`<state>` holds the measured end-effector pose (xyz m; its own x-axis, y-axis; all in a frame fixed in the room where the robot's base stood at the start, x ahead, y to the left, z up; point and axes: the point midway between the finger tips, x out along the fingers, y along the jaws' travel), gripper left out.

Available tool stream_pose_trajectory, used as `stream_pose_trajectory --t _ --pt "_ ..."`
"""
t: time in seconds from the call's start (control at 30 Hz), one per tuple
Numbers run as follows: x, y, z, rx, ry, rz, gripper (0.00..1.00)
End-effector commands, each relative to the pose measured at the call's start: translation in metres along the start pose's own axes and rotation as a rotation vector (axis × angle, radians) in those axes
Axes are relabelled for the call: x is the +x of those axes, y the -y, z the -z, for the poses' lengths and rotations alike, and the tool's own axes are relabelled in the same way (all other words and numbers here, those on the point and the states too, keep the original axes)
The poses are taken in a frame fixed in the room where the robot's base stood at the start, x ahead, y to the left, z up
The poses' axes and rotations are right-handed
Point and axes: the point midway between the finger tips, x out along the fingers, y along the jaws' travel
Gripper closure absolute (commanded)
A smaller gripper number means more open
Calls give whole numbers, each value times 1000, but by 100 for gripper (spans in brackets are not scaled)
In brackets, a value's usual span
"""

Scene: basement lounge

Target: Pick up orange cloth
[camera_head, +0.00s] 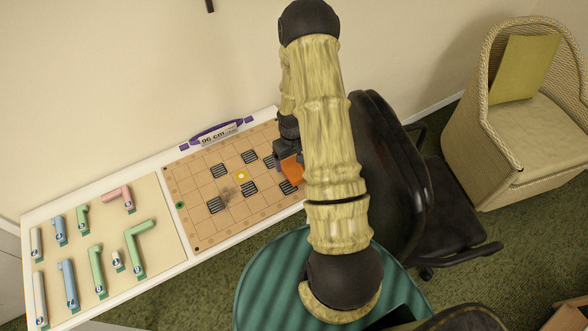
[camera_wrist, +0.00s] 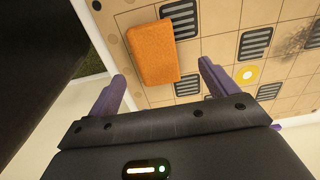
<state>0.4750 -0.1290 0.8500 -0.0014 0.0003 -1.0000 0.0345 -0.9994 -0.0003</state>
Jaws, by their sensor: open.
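The orange cloth (camera_wrist: 153,54) is a small block-like rectangle lying on the tan gridded board. In the head view the cloth (camera_head: 292,170) shows near the board's right side, partly hidden by my arm. My gripper (camera_wrist: 160,85) is open in the wrist view, with its two purple fingers spread wide apart. The cloth lies beyond the fingertips, in line with the gap between them, and nothing is held. In the head view my gripper (camera_head: 286,150) is just behind the cloth, mostly hidden by my arm.
The board (camera_head: 190,172) has black slotted squares and a yellow disc (camera_head: 241,176). It lies on a white table (camera_head: 189,258) beside a panel with several coloured pieces. A purple-handled item (camera_head: 217,133) is at the back edge. A black chair (camera_head: 440,200) and teal round surface (camera_head: 270,275) are close by.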

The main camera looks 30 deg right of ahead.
Motion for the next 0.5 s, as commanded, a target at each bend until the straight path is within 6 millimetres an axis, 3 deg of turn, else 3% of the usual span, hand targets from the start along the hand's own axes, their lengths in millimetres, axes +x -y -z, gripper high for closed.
stream_pose_trajectory --t 0.33,0.5 --pt "2 -1 0 0 -1 0 15" --pt "14 -4 0 0 2 0 15"
